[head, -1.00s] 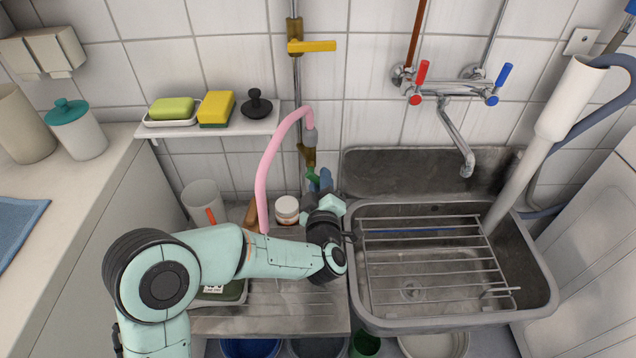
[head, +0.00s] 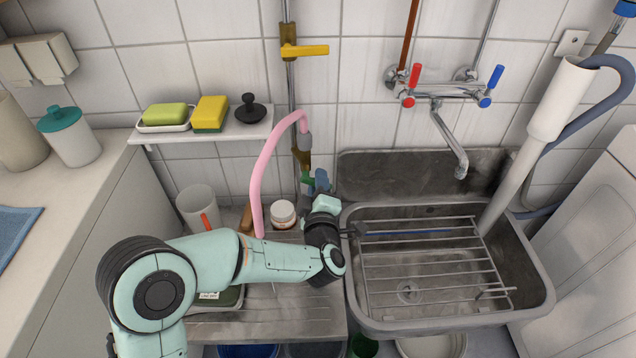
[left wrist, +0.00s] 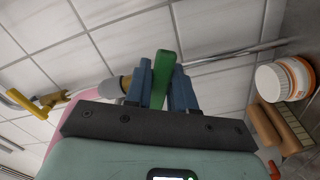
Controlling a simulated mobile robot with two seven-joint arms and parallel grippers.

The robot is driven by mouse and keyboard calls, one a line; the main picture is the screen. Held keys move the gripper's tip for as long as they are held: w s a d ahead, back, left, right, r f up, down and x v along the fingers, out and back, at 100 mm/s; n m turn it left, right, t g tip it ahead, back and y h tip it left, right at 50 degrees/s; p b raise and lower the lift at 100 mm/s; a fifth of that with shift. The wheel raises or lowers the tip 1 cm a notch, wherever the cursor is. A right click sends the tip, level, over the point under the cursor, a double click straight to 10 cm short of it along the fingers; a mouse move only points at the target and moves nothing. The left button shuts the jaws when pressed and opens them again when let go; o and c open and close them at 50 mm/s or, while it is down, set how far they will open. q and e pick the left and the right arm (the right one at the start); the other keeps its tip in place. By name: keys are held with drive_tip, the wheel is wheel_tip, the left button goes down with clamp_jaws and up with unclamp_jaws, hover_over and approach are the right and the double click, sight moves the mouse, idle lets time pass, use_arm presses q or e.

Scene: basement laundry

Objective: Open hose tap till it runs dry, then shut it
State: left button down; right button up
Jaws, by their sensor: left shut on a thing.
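The brass hose tap (head: 302,159) is on the wall pipe, left of the sink. Its green handle (left wrist: 163,72) stands between the blue fingers of my left gripper (head: 317,182), which is shut on it. A pink hose (head: 265,165) arches up and ends in a grey connector (head: 305,141) beside the tap. Its lower end is hidden behind my left arm. Higher on the same pipe, a valve with a yellow lever (head: 305,50) has its lever pointing sideways, across the pipe. I see no running water. My right gripper is out of view.
A shelf (head: 220,133) with soap, sponge and black plug juts out at left. A white jar (head: 283,213) stands close behind my arm. The sink (head: 450,322) with a wire rack lies to the right, under a mixer tap (head: 450,145).

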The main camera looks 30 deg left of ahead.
use_arm(q)
drive_tip(key=c, duration=1)
unclamp_jaws()
drive_tip(key=shift+c, duration=0.2)
drive_tip(key=p+v, duration=0.2)
drive_tip(key=v, duration=1.1)
drive_tip(key=shift+s, duration=0.2)
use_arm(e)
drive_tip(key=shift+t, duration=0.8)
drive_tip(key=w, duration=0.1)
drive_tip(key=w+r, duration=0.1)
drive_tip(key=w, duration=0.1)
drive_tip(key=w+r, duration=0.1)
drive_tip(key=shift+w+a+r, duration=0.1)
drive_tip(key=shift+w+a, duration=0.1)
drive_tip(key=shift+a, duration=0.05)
